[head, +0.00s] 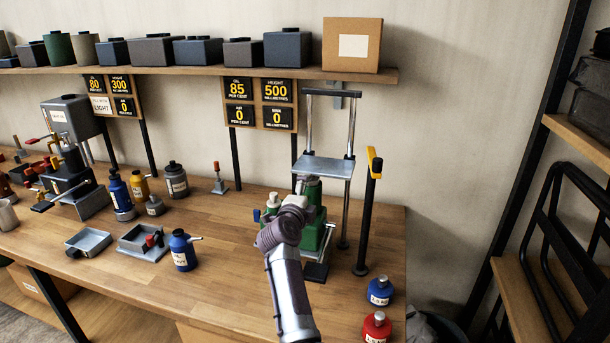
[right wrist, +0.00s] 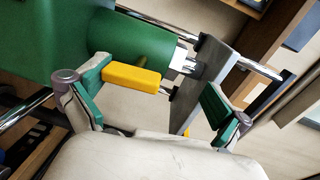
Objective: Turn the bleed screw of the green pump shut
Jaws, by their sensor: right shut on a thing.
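The green pump (head: 313,235) stands on the right part of the workbench, under a steel lifting plate (head: 328,167). My right gripper (head: 299,190) reaches in front of the pump and hides part of it. In the right wrist view the green pump body (right wrist: 145,42) fills the upper left. A yellow bar (right wrist: 133,78), seemingly the bleed screw's handle, lies between the green-padded fingers of my right gripper (right wrist: 155,97). The left pad meets the bar's end; the right finger's contact is unclear. The gripper is shut on the bar. My left gripper is not in view.
A black post with a yellow top (head: 375,163) stands right of the pump. Blue (head: 380,291) and red (head: 376,327) bottles stand at the right edge. Trays and several bottles occupy the left and middle. Bare wood lies in front of the blue bottle (head: 183,252).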

